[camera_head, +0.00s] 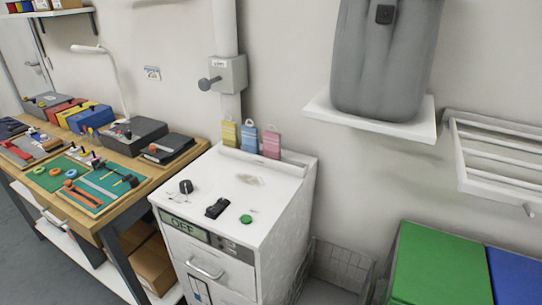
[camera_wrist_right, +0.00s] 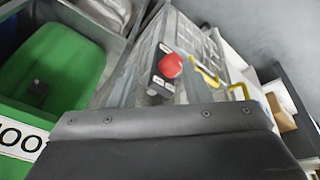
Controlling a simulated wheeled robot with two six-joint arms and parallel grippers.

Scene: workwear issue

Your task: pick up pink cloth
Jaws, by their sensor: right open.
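A pink item (camera_head: 271,143) stands upright at the back edge of the white cabinet (camera_head: 262,215) in the head view, beside a blue one and a yellow one. It is small, and I cannot tell for sure that it is cloth. Neither gripper shows in the head view, and nothing touches the pink item. In the right wrist view, a dark bolted part of my right gripper (camera_wrist_right: 158,122) fills the bottom. It is open, with nothing seen held; its fingertips are not clear. No pink thing shows there.
Small black items and a green disc (camera_head: 246,219) lie on the cabinet top. A wooden bench (camera_head: 150,185) with tool trays stands left. A shelf with a grey bin (camera_head: 385,60) is above right. A green bin (camera_wrist_right: 55,65) and a red button (camera_wrist_right: 171,65) show in the wrist view.

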